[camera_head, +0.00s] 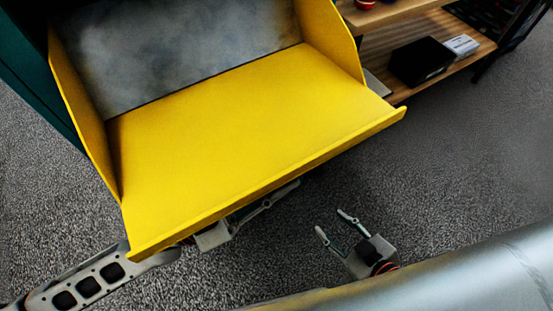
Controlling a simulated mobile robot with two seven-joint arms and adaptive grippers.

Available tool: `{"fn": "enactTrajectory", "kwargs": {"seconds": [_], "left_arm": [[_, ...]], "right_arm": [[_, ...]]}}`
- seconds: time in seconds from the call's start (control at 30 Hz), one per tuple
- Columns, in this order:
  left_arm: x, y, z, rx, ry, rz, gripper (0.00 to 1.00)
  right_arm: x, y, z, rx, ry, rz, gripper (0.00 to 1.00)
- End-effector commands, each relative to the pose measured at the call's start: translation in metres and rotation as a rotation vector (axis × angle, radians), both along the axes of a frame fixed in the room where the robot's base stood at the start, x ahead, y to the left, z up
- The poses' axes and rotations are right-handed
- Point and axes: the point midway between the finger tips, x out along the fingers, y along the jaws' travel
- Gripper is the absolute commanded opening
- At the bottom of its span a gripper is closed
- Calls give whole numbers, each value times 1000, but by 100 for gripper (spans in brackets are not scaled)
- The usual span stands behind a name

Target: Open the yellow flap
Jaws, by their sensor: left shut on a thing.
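The yellow flap (235,135) is swung out from the teal cabinet, with its wide inner face and two side walls showing. Its front lip (290,180) points toward me. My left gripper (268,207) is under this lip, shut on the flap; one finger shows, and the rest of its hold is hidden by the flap. My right gripper (332,224) is open and empty above the floor, to the right of the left gripper and apart from the flap.
A teal cabinet (32,65) surrounds the opening behind the flap, with a grey inner panel (180,45). A wooden shelf (400,92) at the upper right holds a black box (421,62) and a small white box (461,46). Grey carpet (470,150) is clear on the right.

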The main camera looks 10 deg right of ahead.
Motion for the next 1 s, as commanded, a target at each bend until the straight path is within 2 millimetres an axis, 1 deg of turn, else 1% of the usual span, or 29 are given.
{"fn": "enactTrajectory", "kwargs": {"seconds": [0.2,0.63,0.67,0.7,1.0], "left_arm": [[1,0,-8,8,-43,-2,0],[1,0,-8,8,-50,-2,0],[1,0,-8,8,-50,-2,20],[1,0,-8,8,-50,-2,29],[1,1,-9,9,-49,-1,29]], "right_arm": [[-2,1,-3,2,6,1,40],[1,2,1,4,-3,3,40],[1,2,2,4,-3,3,40],[1,2,2,4,-4,3,40],[3,1,2,2,-8,5,40]]}}
